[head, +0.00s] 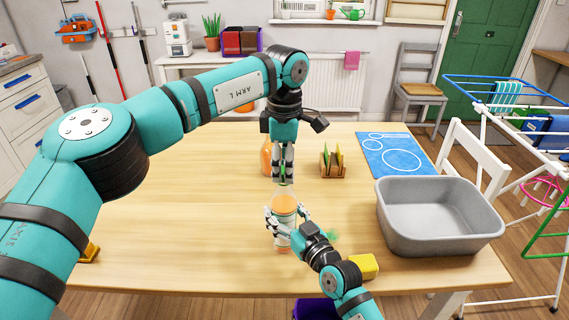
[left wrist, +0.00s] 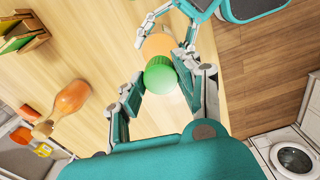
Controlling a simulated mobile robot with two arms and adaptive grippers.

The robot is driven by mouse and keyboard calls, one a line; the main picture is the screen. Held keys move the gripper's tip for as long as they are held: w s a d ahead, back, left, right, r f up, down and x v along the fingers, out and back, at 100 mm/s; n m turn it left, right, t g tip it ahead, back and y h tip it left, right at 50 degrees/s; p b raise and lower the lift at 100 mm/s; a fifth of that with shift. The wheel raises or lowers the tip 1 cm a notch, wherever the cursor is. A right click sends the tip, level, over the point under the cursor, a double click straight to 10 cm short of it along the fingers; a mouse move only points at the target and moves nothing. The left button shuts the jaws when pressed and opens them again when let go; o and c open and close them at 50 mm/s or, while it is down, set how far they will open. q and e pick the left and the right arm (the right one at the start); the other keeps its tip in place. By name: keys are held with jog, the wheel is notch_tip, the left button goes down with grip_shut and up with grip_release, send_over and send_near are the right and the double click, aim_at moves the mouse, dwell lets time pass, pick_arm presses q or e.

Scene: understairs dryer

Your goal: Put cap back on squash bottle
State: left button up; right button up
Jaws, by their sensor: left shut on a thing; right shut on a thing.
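My left gripper (head: 284,176) points down above the table, shut on the green cap (left wrist: 160,75). The cap shows between its fingers in the left wrist view; in the head view the fingers mostly hide it. My right gripper (head: 285,222) is shut around the squash bottle (head: 285,206), a clear container with orange contents, which looks upright. The left fingertips are above the bottle in the head view, with a small gap showing. In the left wrist view the orange bottle top (left wrist: 158,45) is just beyond the cap. I cannot tell how well they line up.
An orange bottle (left wrist: 70,97) stands behind my left gripper. A wooden rack (head: 333,165), a blue mat (head: 398,154), a grey basin (head: 440,225) and a yellow sponge (head: 363,266) are on the table. The table's left half is mostly clear.

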pick_arm(q)
jog(key=shift+f, duration=0.1)
jog(key=m, duration=2.2)
jog(key=shift+a+m, duration=0.1)
jog(key=shift+m, duration=0.3)
jog(key=o, duration=0.7)
jog(key=shift+c, duration=0.2)
